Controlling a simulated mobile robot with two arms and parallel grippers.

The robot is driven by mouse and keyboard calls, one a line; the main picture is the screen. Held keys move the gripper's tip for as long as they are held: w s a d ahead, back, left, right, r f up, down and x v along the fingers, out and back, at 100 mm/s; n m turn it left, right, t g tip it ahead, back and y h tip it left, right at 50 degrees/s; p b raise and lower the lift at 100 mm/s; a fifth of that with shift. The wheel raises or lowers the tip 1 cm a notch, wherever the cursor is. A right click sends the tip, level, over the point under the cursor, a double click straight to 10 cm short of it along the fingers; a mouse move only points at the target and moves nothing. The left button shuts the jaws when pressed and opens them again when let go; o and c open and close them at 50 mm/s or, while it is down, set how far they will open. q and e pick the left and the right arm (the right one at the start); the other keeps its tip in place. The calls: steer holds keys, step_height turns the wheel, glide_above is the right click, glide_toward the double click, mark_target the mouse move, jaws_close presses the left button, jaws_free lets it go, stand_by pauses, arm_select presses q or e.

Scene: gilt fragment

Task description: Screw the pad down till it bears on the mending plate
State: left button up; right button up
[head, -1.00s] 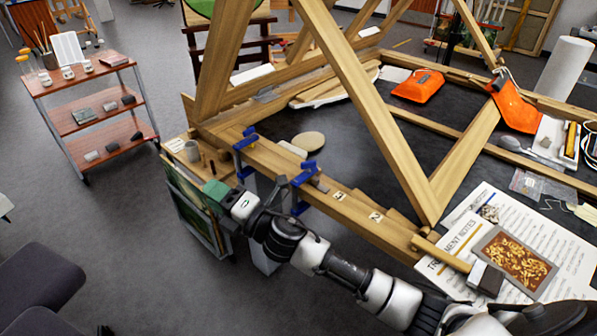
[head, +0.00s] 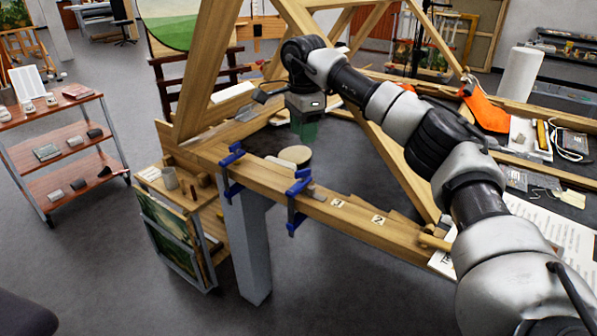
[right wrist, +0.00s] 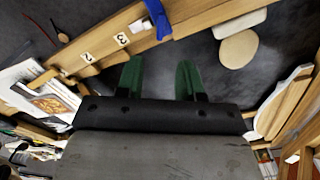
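Two blue clamps grip the wooden frame's near beam (head: 265,180): the left clamp (head: 233,172) and the right clamp (head: 295,205). The right clamp also shows in the right wrist view (right wrist: 158,18). A flat grey metal piece (head: 248,113), possibly the mending plate, lies at the corner brace. I cannot make out the pad or its contact. My right gripper (head: 308,130) points down over the dark panel, beyond the beam and apart from the clamps. Its green fingers (right wrist: 160,80) are spread with nothing between them. My left gripper is not in view.
A round beige disc (head: 296,155) and a pale block (right wrist: 240,22) lie behind the beam. Diagonal wooden braces (head: 205,75) rise near my right arm. A trolley (head: 60,140) stands left, with open floor between.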

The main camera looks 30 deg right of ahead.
mark_target(303, 170)
step_height(303, 170, down, 10)
steer(key=shift+f, duration=0.25)
steer(key=shift+c, duration=0.3)
jaws_close()
